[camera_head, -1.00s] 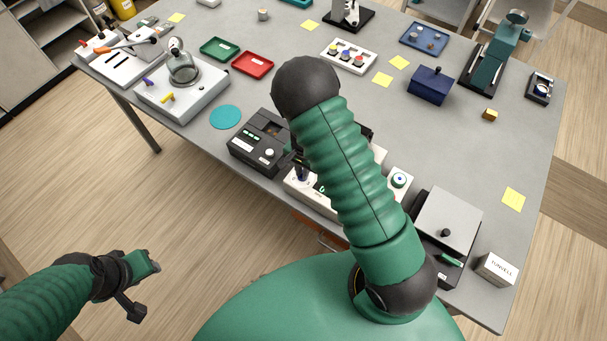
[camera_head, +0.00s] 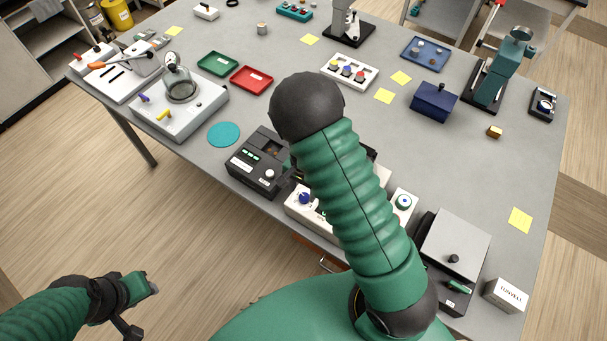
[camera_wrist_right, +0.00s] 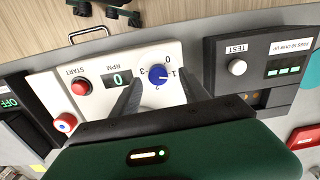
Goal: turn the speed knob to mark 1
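The blue speed knob (camera_wrist_right: 157,74) sits on a white panel with marks 0 to 3 around it; I cannot tell surely which mark it points at. It also shows in the head view (camera_head: 304,198). My right gripper (camera_wrist_right: 158,86) is open, its two dark fingers spread on either side of the knob in the wrist view. I cannot tell how far above the knob they are. In the head view my right arm hides much of the panel. My left gripper (camera_head: 147,286) hangs at lower left, off the table, its fingers unclear.
Beside the knob are an RPM display (camera_wrist_right: 118,79) reading 0 and a red START button (camera_wrist_right: 82,88). A dark tester box (camera_head: 259,162) stands just left of the panel. A grey-lidded box (camera_head: 455,245) stands to its right.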

